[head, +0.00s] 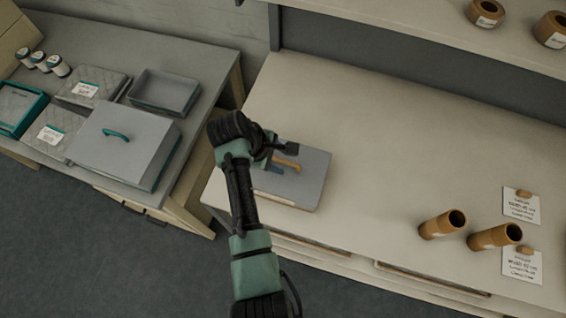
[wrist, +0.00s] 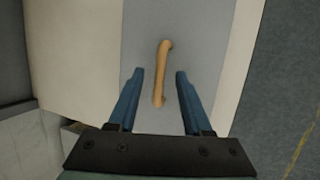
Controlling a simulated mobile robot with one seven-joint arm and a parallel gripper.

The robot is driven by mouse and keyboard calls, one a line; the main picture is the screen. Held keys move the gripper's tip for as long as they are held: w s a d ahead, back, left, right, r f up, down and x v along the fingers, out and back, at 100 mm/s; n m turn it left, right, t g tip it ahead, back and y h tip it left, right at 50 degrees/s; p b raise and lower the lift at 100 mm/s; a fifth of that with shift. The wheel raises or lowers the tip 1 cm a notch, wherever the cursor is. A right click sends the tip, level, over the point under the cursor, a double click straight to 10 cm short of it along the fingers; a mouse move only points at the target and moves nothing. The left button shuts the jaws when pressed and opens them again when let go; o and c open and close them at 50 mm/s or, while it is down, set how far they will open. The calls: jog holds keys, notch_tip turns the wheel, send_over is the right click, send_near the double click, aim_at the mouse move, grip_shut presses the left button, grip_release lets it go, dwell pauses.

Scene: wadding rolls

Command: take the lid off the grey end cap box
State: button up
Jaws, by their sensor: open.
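A flat grey lid (head: 312,185) with a tan bar handle (head: 290,164) lies on the pale bench, near its left end. The box under it is hardly visible, and I cannot read a label on it. My gripper (wrist: 160,72) is open and empty above this lid. In the wrist view the tan handle (wrist: 163,60) runs lengthwise between the two blue fingers, with a gap on each side. I cannot tell how high the fingertips are above the lid. A second grey lidded box (head: 130,150) with a teal handle stands on the left table.
On the left table are an open grey tray (head: 166,92), quilted packs (head: 93,88), a teal-edged box (head: 18,108) and small jars. Two brown tubes (head: 442,224) lie by label cards (head: 521,205) at the bench's right. The bench's middle is clear. A shelf (head: 420,22) overhangs the back.

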jog(key=shift+d+f, duration=0.1)
jog(key=shift+f, duration=0.15)
jog(key=shift+c, duration=0.3)
grip_shut()
dwell(1.0)
